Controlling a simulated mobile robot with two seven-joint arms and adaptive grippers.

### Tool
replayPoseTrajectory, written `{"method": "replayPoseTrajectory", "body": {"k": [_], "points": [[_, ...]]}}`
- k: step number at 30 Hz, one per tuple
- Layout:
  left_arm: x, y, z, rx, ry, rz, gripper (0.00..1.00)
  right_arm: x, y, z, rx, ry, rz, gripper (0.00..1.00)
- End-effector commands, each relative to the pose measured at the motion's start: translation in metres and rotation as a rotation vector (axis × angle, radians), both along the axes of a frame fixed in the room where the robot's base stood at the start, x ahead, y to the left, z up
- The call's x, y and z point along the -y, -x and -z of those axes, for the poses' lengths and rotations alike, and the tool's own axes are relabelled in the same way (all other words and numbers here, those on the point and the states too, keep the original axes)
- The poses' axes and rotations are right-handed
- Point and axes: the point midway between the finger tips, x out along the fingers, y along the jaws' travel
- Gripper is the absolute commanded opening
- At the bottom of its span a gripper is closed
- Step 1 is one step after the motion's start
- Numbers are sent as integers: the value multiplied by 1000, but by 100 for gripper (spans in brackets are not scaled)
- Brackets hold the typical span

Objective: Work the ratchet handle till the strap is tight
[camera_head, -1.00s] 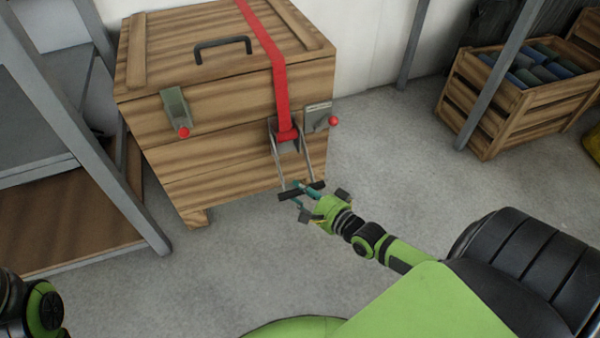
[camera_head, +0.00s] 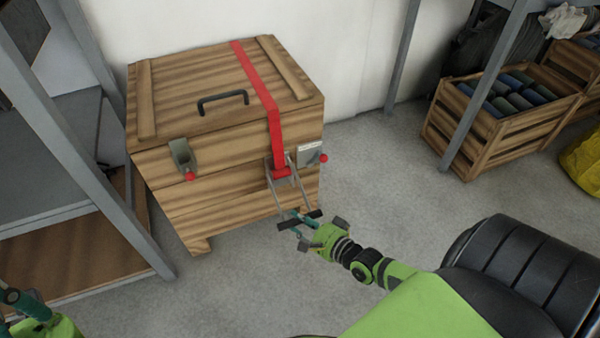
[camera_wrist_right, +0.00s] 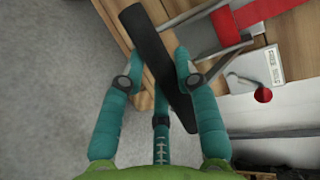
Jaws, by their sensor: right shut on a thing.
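The ratchet handle (camera_head: 288,223) sticks out from the front of a wooden chest, its black grip bar held away from the wood. A red strap (camera_head: 274,120) runs over the lid and down to the ratchet (camera_head: 281,172). My right gripper (camera_head: 304,226) is shut on the black grip bar; in the right wrist view the grip (camera_wrist_right: 154,62) lies slanted between the teal fingers. Part of my left arm (camera_head: 40,322) shows at the lower left corner; its fingertips cannot be made out as open or shut.
The wooden chest (camera_head: 225,190) has a black lid handle (camera_head: 222,99) and two latches with red knobs, left (camera_head: 184,155) and right (camera_head: 312,153). Metal shelving (camera_head: 110,150) stands close at the left. A crate of rolls (camera_head: 480,130) is at the right. Grey floor lies open in front.

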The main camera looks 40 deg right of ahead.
Motion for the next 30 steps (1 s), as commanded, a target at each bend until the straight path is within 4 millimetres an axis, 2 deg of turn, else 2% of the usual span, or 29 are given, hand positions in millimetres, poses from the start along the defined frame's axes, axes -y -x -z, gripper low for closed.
{"method": "replayPoseTrajectory", "body": {"k": [1, 15, 16, 17, 18, 30], "points": [[1, -1, -2, -10, -7, 1, 0, 3, -6, -13, 30, 2, 6, 0], [3, -3, -2, -25, -15, 3, 0, 3, -7, -14, 32, 1, 5, 0], [3, -3, -2, -25, -15, 3, 0, 3, -7, -14, 32, 1, 5, 39], [3, -2, -2, -24, -15, 2, 0, 3, -7, -14, 32, 1, 5, 51], [3, -2, -2, -25, -15, 3, 0, 3, -7, -14, 32, 1, 5, 56], [3, -2, -2, -23, -15, 2, 0, 0, -6, -12, 30, -4, 2, 56]]}}
